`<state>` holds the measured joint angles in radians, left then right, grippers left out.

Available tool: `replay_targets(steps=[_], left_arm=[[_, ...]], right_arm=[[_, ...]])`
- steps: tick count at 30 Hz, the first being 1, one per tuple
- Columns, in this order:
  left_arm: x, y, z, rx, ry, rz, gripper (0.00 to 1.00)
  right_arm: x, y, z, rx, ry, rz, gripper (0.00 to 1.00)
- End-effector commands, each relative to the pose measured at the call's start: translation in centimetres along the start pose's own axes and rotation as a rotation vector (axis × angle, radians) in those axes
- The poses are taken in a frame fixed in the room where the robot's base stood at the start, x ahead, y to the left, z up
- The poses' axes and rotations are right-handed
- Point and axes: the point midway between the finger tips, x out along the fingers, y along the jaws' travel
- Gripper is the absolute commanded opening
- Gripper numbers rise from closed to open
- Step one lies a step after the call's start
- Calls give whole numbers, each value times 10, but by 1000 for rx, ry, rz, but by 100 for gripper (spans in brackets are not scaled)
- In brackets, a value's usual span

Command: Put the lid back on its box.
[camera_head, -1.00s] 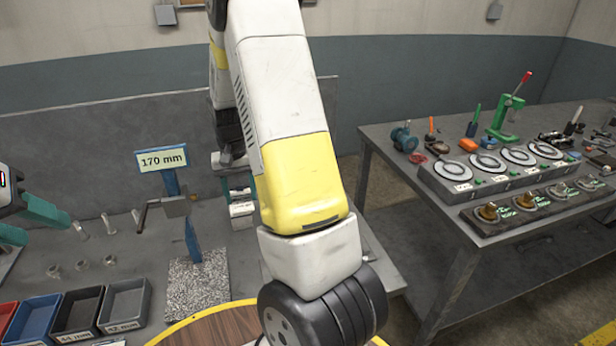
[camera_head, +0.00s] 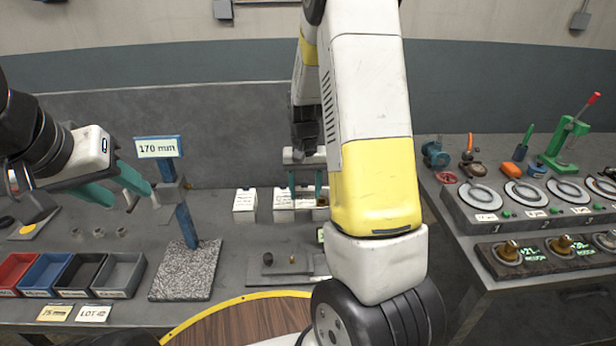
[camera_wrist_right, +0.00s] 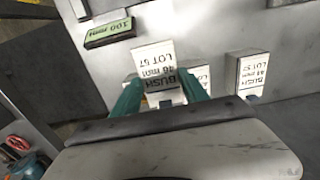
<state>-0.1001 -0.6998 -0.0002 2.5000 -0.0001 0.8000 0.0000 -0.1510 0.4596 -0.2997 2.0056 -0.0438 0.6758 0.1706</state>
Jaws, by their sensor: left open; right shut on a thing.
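My right gripper (camera_head: 305,190) is over the row of white boxes at the back of the grey bench. In the right wrist view its teal fingers (camera_wrist_right: 162,92) are shut on a small white lid (camera_wrist_right: 155,58) with a "46 mm LOT 57" label and a "BUSH" face. I cannot tell whether this piece touches a box below it. A white box (camera_head: 245,201) stands left of the gripper, and another (camera_head: 283,200) is close beside its fingers. My left gripper (camera_head: 133,190) is open and empty, near the post with the 170 mm sign.
The 170 mm sign (camera_head: 158,147) stands on a speckled block (camera_head: 187,272). Red, blue, black and grey bins (camera_head: 122,270) line the left front. A round wooden top (camera_head: 240,322) is in front. A second table (camera_head: 470,262) with round fixtures stands at the right.

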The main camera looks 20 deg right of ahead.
Motion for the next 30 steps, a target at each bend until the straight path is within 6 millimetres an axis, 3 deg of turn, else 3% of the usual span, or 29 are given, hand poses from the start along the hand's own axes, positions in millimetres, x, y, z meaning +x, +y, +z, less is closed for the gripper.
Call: replay_targets(steps=[6, 10, 17, 24, 30], left_arm=[[0, 0, 0, 0, 0, 0, 45], [0, 0, 0, 0, 0, 0, 45], [0, 0, 0, 0, 0, 0, 45], [0, 0, 0, 0, 0, 0, 45], [0, 0, 0, 0, 0, 0, 45]], right_arm=[[6, 36, -43, 4, 1, 0, 14], [7, 47, -58, 1, 1, 0, 14], [9, 58, -70, 1, 0, 0, 14], [43, 56, -69, -2, -2, 0, 14], [43, 56, -69, -1, 1, 0, 14]])
